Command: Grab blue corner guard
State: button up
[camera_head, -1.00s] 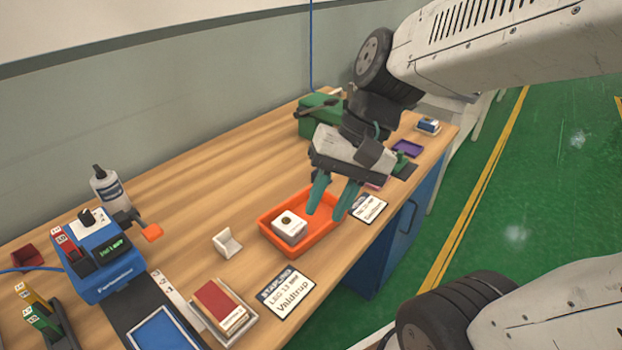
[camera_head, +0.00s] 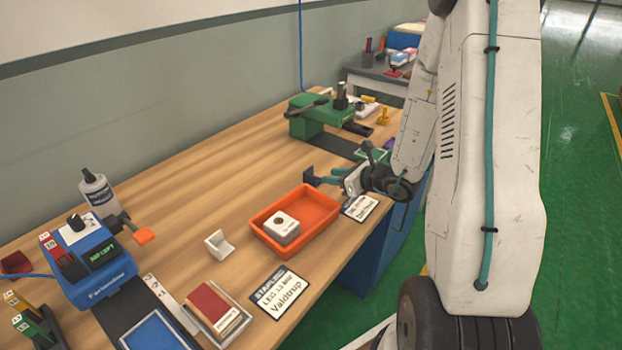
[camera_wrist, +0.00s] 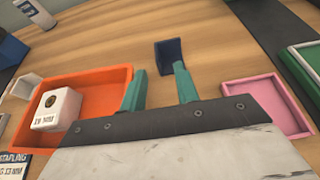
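The blue corner guard (camera_wrist: 169,56) is a small dark navy L-shaped piece standing on the wooden table, ahead of my fingertips in the wrist view. In the head view it (camera_head: 311,176) stands just behind the orange tray. My gripper (camera_wrist: 158,70) is open, with its two teal fingers apart and nothing between them. The guard lies just past the fingertips, nearer the right finger, which overlaps its lower right edge in the picture. I cannot tell whether they touch. In the head view my gripper (camera_head: 331,178) is low over the table, pointing left at the guard.
An orange tray (camera_head: 323,237) holding a white block (camera_head: 282,227) is close to my left finger in the wrist view. A pink tray (camera_wrist: 270,92) is on the right. A white corner piece (camera_head: 219,245) and a green press (camera_head: 318,119) are farther off. The table behind the guard is clear.

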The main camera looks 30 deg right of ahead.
aim_at(314, 177)
jog(key=x, duration=0.7)
jog(key=shift+a, duration=0.35)
grip_shut()
